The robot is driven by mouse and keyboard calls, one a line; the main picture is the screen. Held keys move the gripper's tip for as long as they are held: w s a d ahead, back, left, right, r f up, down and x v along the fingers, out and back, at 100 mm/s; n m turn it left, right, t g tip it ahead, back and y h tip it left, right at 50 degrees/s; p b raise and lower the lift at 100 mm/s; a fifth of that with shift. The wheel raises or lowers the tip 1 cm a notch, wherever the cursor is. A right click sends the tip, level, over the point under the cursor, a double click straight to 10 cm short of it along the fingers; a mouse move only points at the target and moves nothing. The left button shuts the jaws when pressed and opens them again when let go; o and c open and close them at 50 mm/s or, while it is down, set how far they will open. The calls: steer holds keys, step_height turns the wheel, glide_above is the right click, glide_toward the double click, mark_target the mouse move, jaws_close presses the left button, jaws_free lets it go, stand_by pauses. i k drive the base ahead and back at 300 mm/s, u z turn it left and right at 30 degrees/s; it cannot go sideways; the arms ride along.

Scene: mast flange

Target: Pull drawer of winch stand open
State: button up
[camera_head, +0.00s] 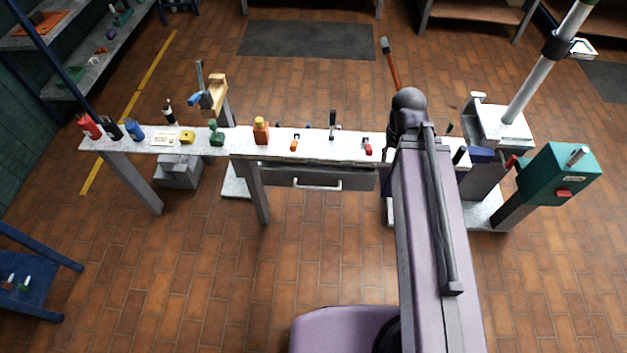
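The winch stand is a long, narrow bench with a pale top (330,148) in the head view. A grey drawer (278,178) sits under its middle section, with a pale bar handle (318,187) on its front. The drawer looks shut, with its front close under the top's edge. My arm reaches forward to the right of the drawer and covers part of the bench there. My gripper does not show; the arm's far end hides it or it is out of sight. Nothing visible touches the handle.
Several small tools and bottles stand on the bench, including an orange bottle (261,132) and a green item (217,136). A teal box (560,176) and a pale mast (540,70) stand at right. The tiled floor before the drawer is clear. A blue table (32,285) is at lower left.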

mark_target(307, 176)
steer(key=u, duration=0.45)
steer(key=k, duration=0.95)
steer(key=z, duration=0.35)
steer(key=i, duration=0.5)
steer(key=z, duration=0.05)
